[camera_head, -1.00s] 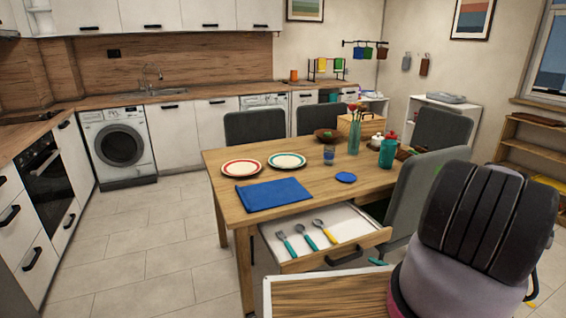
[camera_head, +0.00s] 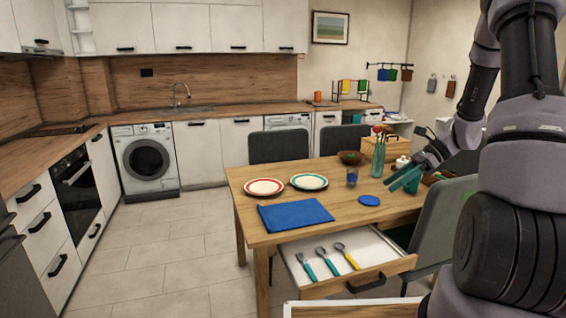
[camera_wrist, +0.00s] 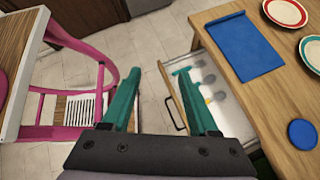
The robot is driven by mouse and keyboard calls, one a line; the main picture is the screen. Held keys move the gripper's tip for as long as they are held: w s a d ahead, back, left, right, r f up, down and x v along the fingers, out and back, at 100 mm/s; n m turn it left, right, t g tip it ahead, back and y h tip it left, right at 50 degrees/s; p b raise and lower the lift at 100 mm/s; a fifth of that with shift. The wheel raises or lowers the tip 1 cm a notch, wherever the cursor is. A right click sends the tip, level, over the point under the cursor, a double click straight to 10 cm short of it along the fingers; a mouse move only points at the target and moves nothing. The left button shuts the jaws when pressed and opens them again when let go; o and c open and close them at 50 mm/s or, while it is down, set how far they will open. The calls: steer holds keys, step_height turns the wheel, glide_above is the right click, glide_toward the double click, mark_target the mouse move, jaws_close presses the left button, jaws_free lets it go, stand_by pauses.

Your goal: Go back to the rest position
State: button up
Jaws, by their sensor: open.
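My gripper (camera_head: 406,178) has teal fingers and is raised above the right part of the wooden table (camera_head: 240,186) in the head view. In the wrist view my gripper (camera_wrist: 163,112) is open, with nothing between its fingers. The fingers point over the floor and the table's open drawer (camera_head: 402,264). The drawer holds a fork (camera_head: 306,266), a spoon (camera_head: 327,262) and another spoon (camera_head: 347,256) with a yellow handle. In the wrist view the right finger partly covers the drawer (camera_wrist: 231,117).
On the table are a blue cloth (camera_head: 295,214), two plates (camera_head: 264,187), a blue coaster (camera_head: 369,200), a blue cup (camera_head: 352,177) and a vase (camera_head: 379,158). Grey chairs (camera_head: 278,147) stand around it. A pink chair (camera_wrist: 60,132) shows at left in the wrist view. Floor left of the table is clear.

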steer(key=s+a+r+n+t+h, duration=0.3)
steer(key=s+r+n, duration=0.5)
steer(key=r, duration=0.4)
steer(key=s+a+r+n+t+h, duration=0.4)
steer(key=s+r+n, duration=0.4)
steer(key=s+r, duration=0.2)
step_height(320, 180, up, 2)
steer(key=shift+s+r+h, duration=0.15)
steer(key=shift+s+h, duration=0.05)
steer(key=shift+h, duration=0.4)
